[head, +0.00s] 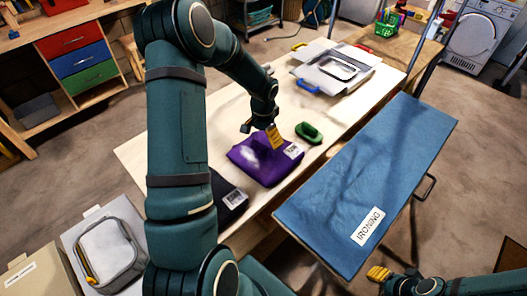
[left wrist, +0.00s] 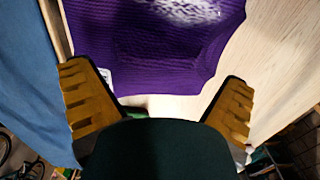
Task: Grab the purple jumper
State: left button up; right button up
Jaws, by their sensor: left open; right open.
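The purple jumper (head: 273,171) lies folded on the pale wooden table, with a white label at its right edge and a whitish patch on top. My left gripper (head: 261,132) is over its far edge, jaws open. In the left wrist view the purple jumper (left wrist: 150,45) shows ribbed cloth beyond and between the spread yellow fingers of my left gripper (left wrist: 156,76). Nothing is clamped; I cannot tell whether the fingertips touch the cloth. My right gripper (head: 379,273) is at the bottom right, open and away from the jumper.
A dark labelled garment (head: 225,207) lies beside the jumper, partly behind my left arm. A small green object (head: 309,134) sits right of it. A blue ironing surface (head: 375,170) runs along the table's right. A grey-white case (head: 322,73) stands at the table's far end.

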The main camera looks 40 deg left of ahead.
aim_at(263, 142)
pick_arm(q)
notch_tip(263, 142, down, 4)
jog(key=shift+r, duration=0.2)
jog(key=c, duration=1.2)
jog(key=shift+r, duration=0.1)
jog(key=shift+c, duration=0.2)
